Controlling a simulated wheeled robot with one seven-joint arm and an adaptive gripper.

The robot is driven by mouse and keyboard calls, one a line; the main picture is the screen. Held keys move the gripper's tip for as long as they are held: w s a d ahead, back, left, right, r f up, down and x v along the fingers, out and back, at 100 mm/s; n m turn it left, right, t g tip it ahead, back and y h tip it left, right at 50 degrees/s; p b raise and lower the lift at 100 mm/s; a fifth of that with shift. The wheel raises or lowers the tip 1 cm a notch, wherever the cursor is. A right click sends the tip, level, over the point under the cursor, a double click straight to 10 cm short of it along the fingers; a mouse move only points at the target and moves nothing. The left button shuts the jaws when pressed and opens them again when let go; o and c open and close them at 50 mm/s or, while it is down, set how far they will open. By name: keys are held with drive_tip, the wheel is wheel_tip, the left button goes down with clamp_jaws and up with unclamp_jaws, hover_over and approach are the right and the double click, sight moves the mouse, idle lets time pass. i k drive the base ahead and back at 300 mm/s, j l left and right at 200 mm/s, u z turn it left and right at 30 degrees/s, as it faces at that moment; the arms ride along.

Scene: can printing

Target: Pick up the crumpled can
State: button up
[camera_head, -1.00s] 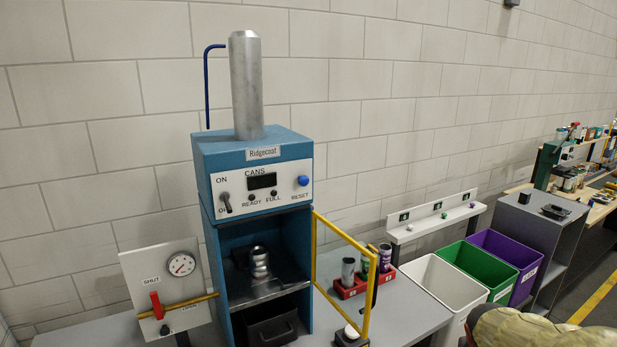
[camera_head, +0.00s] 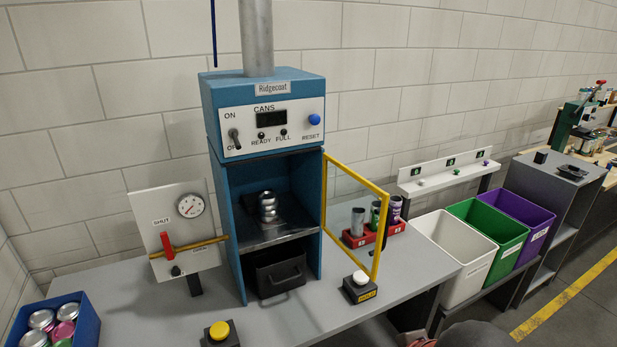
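The crumpled can (camera_head: 268,208) is silver, with a pinched, uneven side. It stands upright on the dark metal shelf inside the blue Ridgecoat machine (camera_head: 264,100). The yellow-framed door (camera_head: 381,235) of the machine is swung open to the right, so the front of the chamber is clear. I cannot make out my gripper in the head view. A dark rounded shape cut off at the bottom edge is too partial to identify.
A black drawer (camera_head: 280,275) sits below the chamber. A gauge panel with a red lever (camera_head: 167,245) stands left. A blue box (camera_head: 60,306) holds several cans. A red rack (camera_head: 372,236) holds cans at right. Yellow (camera_head: 219,331) and white (camera_head: 360,278) buttons stand in front. White (camera_head: 455,255), green and purple bins stand further right.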

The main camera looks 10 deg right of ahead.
sight(268, 204)
drive_tip(key=l+u, duration=0.15)
drive_tip(key=u, duration=0.3)
drive_tip(key=l+u, duration=0.15)
drive_tip(key=u, duration=0.3)
drive_tip(key=l+u, duration=0.15)
drive_tip(key=l, duration=0.35)
drive_tip(key=l+u, duration=0.15)
drive_tip(key=l, duration=0.35)
drive_tip(key=k+l+u, duration=0.2)
drive_tip(key=l, duration=0.3)
drive_tip(key=l+u, duration=0.15)
drive_tip(key=l, duration=0.35)
drive_tip(key=k+l, duration=0.15)
drive_tip(key=l, duration=0.25)
